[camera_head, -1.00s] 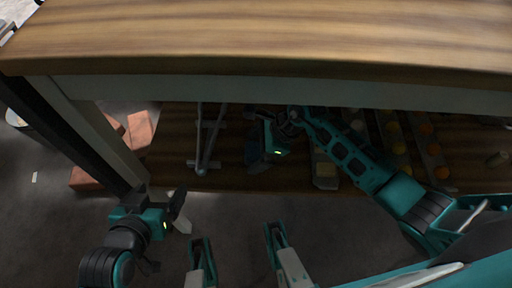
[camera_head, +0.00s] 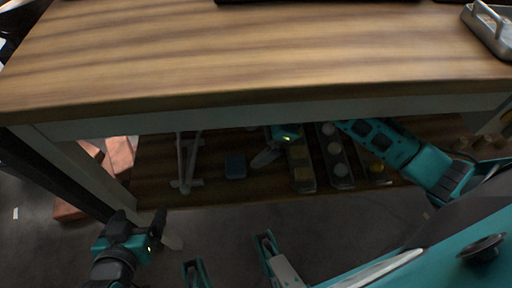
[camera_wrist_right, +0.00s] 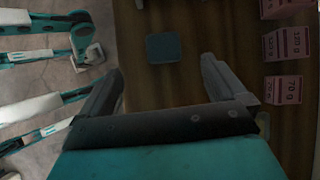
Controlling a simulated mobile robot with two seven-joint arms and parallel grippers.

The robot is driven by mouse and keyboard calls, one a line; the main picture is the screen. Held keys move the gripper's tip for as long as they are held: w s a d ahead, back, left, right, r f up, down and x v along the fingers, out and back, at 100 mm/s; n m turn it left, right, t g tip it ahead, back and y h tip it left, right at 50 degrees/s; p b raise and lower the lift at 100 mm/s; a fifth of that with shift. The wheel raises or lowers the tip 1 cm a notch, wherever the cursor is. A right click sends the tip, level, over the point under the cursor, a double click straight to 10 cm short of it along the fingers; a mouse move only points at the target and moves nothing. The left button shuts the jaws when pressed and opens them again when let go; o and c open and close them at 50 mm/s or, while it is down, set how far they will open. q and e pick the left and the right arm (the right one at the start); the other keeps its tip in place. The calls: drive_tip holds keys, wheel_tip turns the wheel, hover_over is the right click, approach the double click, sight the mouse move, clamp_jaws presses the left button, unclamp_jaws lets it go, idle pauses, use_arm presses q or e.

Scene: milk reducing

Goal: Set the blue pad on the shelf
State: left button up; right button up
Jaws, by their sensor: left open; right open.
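The small blue pad (camera_head: 236,166) lies flat on the lower wooden shelf (camera_head: 215,191) under the table, right of a grey metal stand. In the right wrist view the blue pad (camera_wrist_right: 164,47) lies just beyond the fingertips, apart from both. My right gripper (camera_head: 264,159) is under the tabletop, just right of the pad; in its wrist view the gripper (camera_wrist_right: 162,72) is open and empty. My left gripper (camera_head: 163,232) is open and empty, in front of the shelf at the left, away from the pad.
The thick wooden tabletop (camera_head: 250,55) overhangs the shelf. The grey stand (camera_head: 187,165) is left of the pad. Rows of weights (camera_head: 335,155) lie right of my right gripper. Pink labelled blocks (camera_wrist_right: 287,90) show in the wrist view. Reddish boxes (camera_head: 118,158) are on the floor at left.

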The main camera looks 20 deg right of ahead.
drive_tip(key=s+a+r+m+t+y, duration=0.1)
drive_tip(key=s+a+r+m+y, duration=0.1)
drive_tip(key=a+r+m+y, duration=0.5)
wheel_tip(320, 180, up, 5)
drive_tip(key=w+a+m+t+y, duration=0.1)
drive_tip(key=a+m+t+y, duration=0.1)
drive_tip(key=m+t, duration=0.75)
drive_tip(key=s+d+f+m+t+h, duration=0.1)
drive_tip(key=d+f+m+h, duration=0.4)
drive_tip(key=m, duration=0.8)
drive_tip(key=s+d+f+m+t+h, duration=0.1)
drive_tip(key=d+f+m+h, duration=0.45)
drive_tip(key=m, duration=0.85)
drive_tip(key=s+a+f+m+g+h, duration=0.1)
drive_tip(key=s+f+m+g+h, duration=0.1)
drive_tip(key=s+f+m+g, duration=0.1)
drive_tip(key=shift+s+a+f+m+g, duration=0.35)
drive_tip(key=shift+s+f+m, duration=0.25)
drive_tip(key=shift+s+m, duration=0.45)
drive_tip(key=shift+w+d, duration=0.1)
